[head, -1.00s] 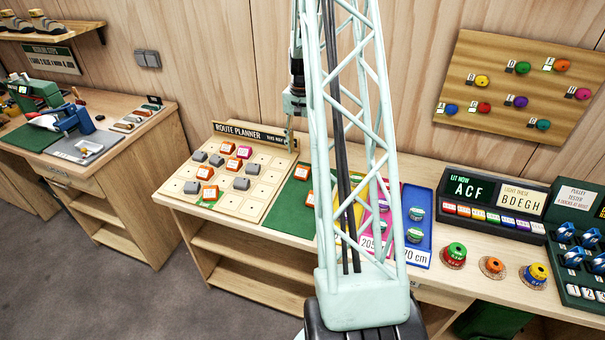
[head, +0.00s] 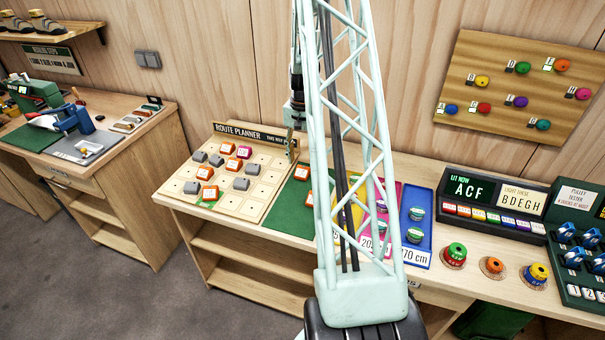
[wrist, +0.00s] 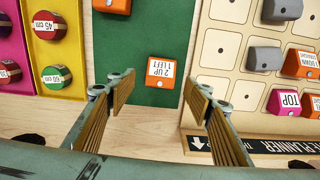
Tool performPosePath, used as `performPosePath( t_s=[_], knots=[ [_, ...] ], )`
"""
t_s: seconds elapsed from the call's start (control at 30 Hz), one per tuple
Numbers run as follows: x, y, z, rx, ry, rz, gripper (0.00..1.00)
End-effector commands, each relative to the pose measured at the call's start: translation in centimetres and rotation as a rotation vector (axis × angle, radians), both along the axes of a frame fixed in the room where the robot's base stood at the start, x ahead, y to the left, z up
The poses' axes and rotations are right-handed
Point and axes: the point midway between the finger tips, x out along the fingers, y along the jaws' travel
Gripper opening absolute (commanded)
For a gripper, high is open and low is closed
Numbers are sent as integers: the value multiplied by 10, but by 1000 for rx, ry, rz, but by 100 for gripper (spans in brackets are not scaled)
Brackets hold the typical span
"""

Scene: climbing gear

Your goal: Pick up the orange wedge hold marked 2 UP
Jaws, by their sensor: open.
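The orange wedge hold (wrist: 163,74) lies on the green mat (wrist: 165,35) near its edge in the wrist view, its white label reading 2 UP 1 LEFT upside down. In the head view an orange wedge at the same end of the mat (head: 302,173) appears partly beside my arm. My gripper (wrist: 160,86) is open and empty, one finger to each side of the wedge in the picture. The fingers do not touch it. In the head view my gripper (head: 292,145) hangs by the back of the route planner board, above the mat's far end.
Another orange wedge (wrist: 112,5) lies farther along the mat. The route planner board (wrist: 228,40) with grey and orange holds borders one side. A yellow tray (wrist: 55,45) with round tins borders the other. The planner's dark sign (wrist: 275,146) stands near one finger.

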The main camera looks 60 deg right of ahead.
Motion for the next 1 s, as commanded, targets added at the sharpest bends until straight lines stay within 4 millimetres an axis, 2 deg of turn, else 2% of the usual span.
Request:
performPosePath(
  t_s=[0.53, 1.0],
  knots=[
    [0, 2, -45, 2, 1, 0, 47],
    [1, 2, -50, 0, 0, 0, 47]
  ],
)
